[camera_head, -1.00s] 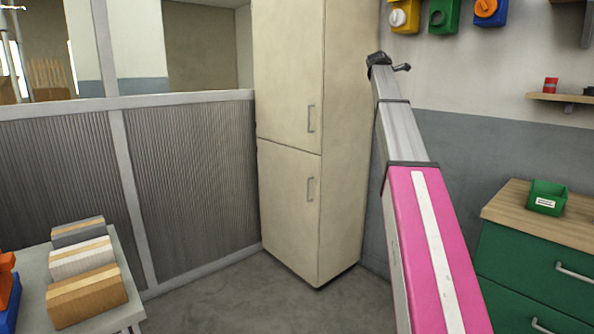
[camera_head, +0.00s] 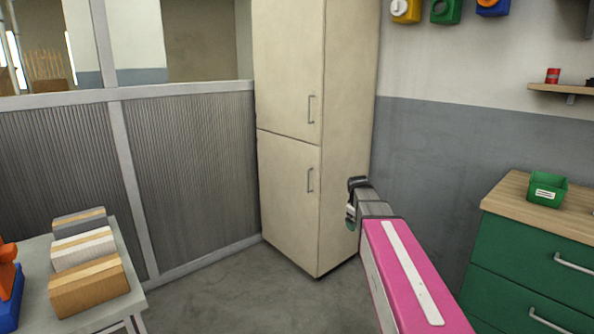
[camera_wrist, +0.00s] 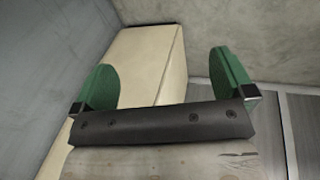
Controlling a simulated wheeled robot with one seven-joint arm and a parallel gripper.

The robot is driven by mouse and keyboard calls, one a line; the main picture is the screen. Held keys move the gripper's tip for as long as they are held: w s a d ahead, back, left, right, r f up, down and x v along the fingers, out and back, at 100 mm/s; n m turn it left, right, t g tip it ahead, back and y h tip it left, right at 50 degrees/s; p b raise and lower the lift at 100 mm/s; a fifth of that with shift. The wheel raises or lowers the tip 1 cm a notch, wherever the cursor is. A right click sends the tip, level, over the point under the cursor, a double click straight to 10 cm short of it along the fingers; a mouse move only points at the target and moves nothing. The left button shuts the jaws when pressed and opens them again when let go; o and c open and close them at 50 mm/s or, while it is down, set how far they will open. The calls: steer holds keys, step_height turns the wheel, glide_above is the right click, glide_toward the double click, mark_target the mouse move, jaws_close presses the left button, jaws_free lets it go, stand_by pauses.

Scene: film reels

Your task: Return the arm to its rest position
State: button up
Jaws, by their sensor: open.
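My arm, with a pink link and a white stripe, reaches up from the lower right in the head view. Its far end is in front of the right side of the tall cream cabinet (camera_head: 290,190). My gripper (camera_wrist: 165,85) shows in the wrist view with two green finger pads set wide apart. Nothing is between the pads. The cabinet (camera_wrist: 150,60) appears behind the gap. In the head view the gripper is mostly hidden behind the arm's end; a bit of green shows there.
A green drawer unit (camera_head: 520,255) with a green bin (camera_head: 547,190) stands at right. A table (camera_head: 35,285) with several boxes (camera_head: 88,285) is at lower left. A ribbed partition (camera_head: 190,180) stands behind. The floor (camera_head: 225,300) between is clear.

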steer(key=s+a+f+m+g+y, duration=0.1)
steer(key=s+a+f+m, duration=0.2)
steer(key=s+f, duration=0.4)
steer(key=s+a+f+m+g, duration=0.1)
steer(key=s+a+f+m, duration=0.2)
steer(key=s+f, duration=0.5)
steer(key=s+m, duration=0.1)
steer(key=s, duration=0.7)
steer(key=shift+f+g+y, duration=0.15)
steer(key=shift+g+y, duration=0.25)
steer(key=shift+s, duration=0.1)
